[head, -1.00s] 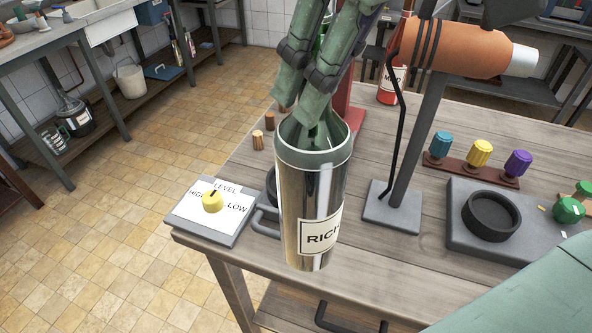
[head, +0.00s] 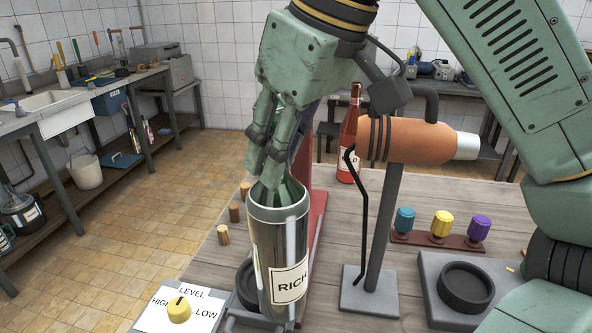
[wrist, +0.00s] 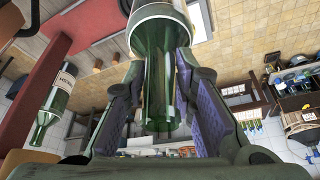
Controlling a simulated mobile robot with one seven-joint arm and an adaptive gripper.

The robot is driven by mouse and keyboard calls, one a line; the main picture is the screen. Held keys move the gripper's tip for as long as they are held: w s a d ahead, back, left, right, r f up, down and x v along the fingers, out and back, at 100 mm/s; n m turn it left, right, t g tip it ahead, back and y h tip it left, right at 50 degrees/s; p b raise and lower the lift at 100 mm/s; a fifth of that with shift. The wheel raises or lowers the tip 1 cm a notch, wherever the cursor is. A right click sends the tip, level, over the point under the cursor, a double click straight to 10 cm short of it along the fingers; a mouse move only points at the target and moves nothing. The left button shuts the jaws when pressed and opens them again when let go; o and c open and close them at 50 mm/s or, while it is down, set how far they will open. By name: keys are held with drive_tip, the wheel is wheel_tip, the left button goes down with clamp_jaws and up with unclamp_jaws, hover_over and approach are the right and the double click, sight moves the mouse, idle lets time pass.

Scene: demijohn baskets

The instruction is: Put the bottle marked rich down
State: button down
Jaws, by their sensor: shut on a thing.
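The bottle marked RICH (head: 282,262) has a shiny silver body, a pale label and a green neck. It hangs upright in the head view over the near part of the workbench (head: 345,210), partly hiding a black ring (head: 244,284) behind its left side. I cannot tell whether its base touches anything. My gripper (head: 268,170) is above it, pointing down, with its fingers shut around the green neck. In the wrist view, the neck (wrist: 158,95) lies between both finger pads, and the silver body (wrist: 157,25) shows at the top.
A LEVEL dial plate (head: 150,312) is at lower left. An orange cylinder (head: 410,140) on a grey post stands right of the bottle. A red bottle (head: 348,140) is behind. Several coloured knobs (head: 441,223) and an empty black ring (head: 466,288) are at right. Corks (head: 223,235) stand at left.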

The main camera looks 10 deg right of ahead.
drive_tip(key=w+a, duration=0.1)
drive_tip(key=w, duration=0.5)
drive_tip(key=shift+a+f, duration=0.2)
drive_tip(key=shift+a, duration=0.2)
drive_tip(key=shift+w, duration=0.15)
drive_tip(key=shift+d+b+x, duration=0.2)
drive_tip(key=shift+b+x, duration=0.6)
drive_tip(key=shift+x, duration=0.15)
drive_tip(key=shift+d+b+x, duration=0.2)
drive_tip(key=shift+b+x, duration=0.55)
drive_tip(key=shift+x, duration=0.2)
drive_tip(key=shift+f, duration=0.2)
drive_tip(key=c, duration=1.3)
unclamp_jaws()
